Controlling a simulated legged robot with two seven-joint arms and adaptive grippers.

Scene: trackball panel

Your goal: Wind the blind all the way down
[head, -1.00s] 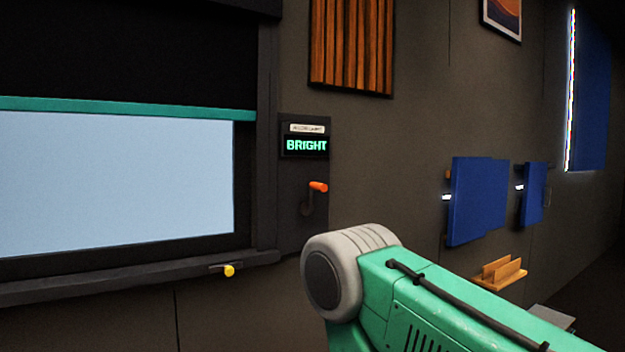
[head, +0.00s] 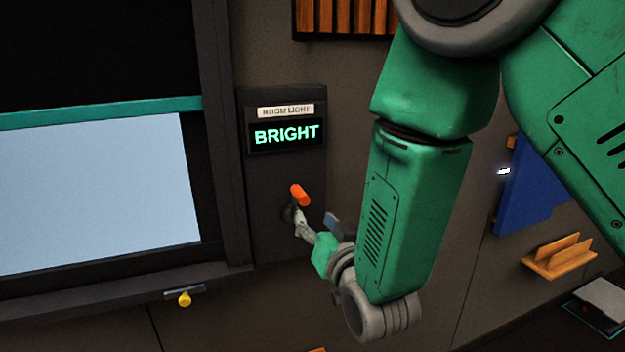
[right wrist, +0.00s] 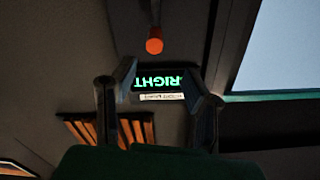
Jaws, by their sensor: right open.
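The dark blind (head: 90,50) covers the upper part of the window, its teal bottom bar (head: 100,113) level with the display. Pale blue pane (head: 90,195) shows below it. The crank's orange handle (head: 300,195) sticks out from the dark wall panel right of the window; it also shows in the right wrist view (right wrist: 154,46). My right gripper (head: 316,224) is just below the handle, open and empty. In the right wrist view its two fingers (right wrist: 160,68) are spread, with the handle beyond the gap between them. My left gripper is out of view.
The ROOM LIGHT display (head: 287,134) above the crank reads BRIGHT. A wooden holder (head: 560,257) and a blue panel (head: 530,190) are at the right. My right arm hides part of the wall.

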